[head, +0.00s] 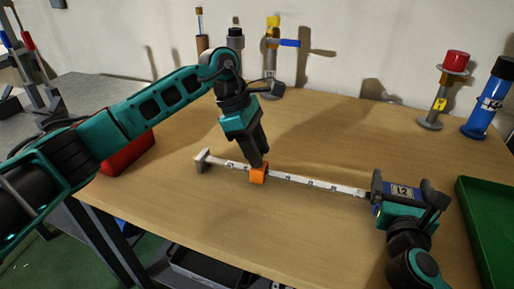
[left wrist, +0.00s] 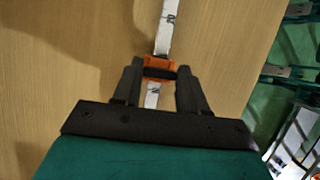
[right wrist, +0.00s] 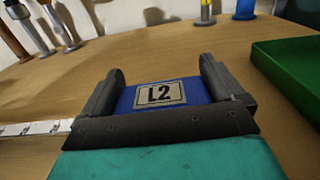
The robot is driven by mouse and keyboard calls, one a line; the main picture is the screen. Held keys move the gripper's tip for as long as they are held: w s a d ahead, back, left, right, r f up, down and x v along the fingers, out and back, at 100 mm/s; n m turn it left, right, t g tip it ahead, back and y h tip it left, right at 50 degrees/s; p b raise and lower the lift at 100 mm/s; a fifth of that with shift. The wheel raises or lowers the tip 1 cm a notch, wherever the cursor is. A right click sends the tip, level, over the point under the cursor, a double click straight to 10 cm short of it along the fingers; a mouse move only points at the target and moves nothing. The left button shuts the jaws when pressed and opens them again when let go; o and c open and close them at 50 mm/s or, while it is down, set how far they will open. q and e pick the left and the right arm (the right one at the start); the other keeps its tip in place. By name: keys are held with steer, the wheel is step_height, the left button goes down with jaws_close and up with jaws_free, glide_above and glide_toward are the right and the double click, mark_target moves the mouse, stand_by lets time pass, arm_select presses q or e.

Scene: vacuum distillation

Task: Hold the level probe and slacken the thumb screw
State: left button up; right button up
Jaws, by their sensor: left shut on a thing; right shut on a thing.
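The level probe is a long white graduated rod (head: 310,182) with a blue head marked L2 (head: 401,191), lying level just over or on the table. My right gripper (head: 405,197) is shut on the blue head, which also shows between its fingers in the right wrist view (right wrist: 160,94). An orange collar (head: 258,174) sits around the rod left of its middle. My left gripper (head: 262,163) comes down from above and is shut on the collar's dark part, seen in the left wrist view (left wrist: 160,72). I cannot make out the thumb screw's thread. A pale block (head: 202,161) is at the rod's left end.
A green tray (head: 466,230) stands right of my right gripper. A blue bottle (head: 488,100) and a red-topped stand (head: 441,95) are at the back right. A red object (head: 128,155) lies behind my left arm. The front middle of the table is clear.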

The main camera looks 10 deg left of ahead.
arm_select(q)
steer(key=n+t, duration=0.1)
steer(key=n, duration=0.3)
steer(key=shift+s+t, duration=0.1)
steer(key=shift+t, duration=0.3)
steer(key=n, duration=0.2)
steer(key=n+t+y, duration=0.1)
steer(key=n, duration=0.1)
steer(key=shift+s+d+n+t, duration=0.1)
steer(key=shift+n+t, duration=0.2)
steer(key=shift+n, duration=0.1)
steer(key=n+t+y, duration=0.1)
steer(key=n, duration=0.3)
steer(key=shift+s+d+n, duration=0.1)
steer(key=shift+n, duration=0.2)
steer(key=shift+d+n+y, duration=0.1)
steer(key=shift+n+y, duration=0.8)
steer(key=shift+n, duration=1.1)
steer(key=shift+t, duration=0.3)
steer(key=o, duration=1.1)
steer(key=shift+c, duration=0.2)
steer(key=shift+r, duration=0.15)
steer(key=v, duration=1.1)
steer(key=shift+s+r, duration=0.15)
steer(key=shift+r, duration=0.25)
